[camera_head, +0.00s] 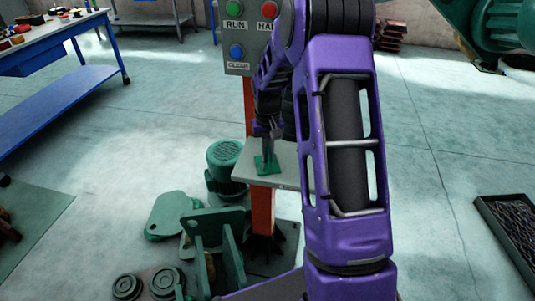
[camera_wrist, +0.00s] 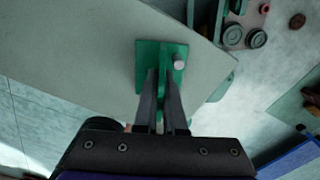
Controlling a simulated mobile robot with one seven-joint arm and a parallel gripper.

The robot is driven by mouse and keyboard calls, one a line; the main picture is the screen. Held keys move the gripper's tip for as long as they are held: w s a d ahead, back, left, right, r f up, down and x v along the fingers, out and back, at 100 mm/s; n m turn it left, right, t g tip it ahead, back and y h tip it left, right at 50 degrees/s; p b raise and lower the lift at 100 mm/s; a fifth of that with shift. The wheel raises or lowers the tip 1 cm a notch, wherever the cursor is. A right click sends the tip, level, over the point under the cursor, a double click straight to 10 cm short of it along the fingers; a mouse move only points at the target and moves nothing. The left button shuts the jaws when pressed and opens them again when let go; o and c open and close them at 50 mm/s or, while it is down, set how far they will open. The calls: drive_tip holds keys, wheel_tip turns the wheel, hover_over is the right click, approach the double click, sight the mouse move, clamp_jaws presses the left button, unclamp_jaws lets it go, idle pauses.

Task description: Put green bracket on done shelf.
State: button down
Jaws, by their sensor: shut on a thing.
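The green bracket (camera_head: 265,165) is a small green plate at my fingertips, over the pale grey shelf (camera_head: 290,178) on the orange post. In the wrist view the bracket (camera_wrist: 146,54) has a flat base with a pale round pin or bolt at its right. My gripper (camera_head: 268,143) points down with both fingers shut on the bracket; in the wrist view the gripper (camera_wrist: 160,85) hides its near part. The bracket lies within the outline of the shelf (camera_wrist: 85,60), near one edge. It looks flat on the shelf or just above it; I cannot tell which. No shelf label shows.
A control box (camera_head: 245,40) with buttons is on the post above the shelf. A green motor (camera_head: 224,160) and large green parts (camera_head: 215,235) stand below on the floor. A blue workbench (camera_head: 60,45) is at left, a chain tray (camera_head: 515,225) at right.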

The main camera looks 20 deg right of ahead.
drive_tip(key=c, duration=1)
unclamp_jaws()
wheel_tip(320, 180, up, 12)
drive_tip(key=shift+r+p, duration=0.15)
drive_tip(key=shift+p, duration=0.45)
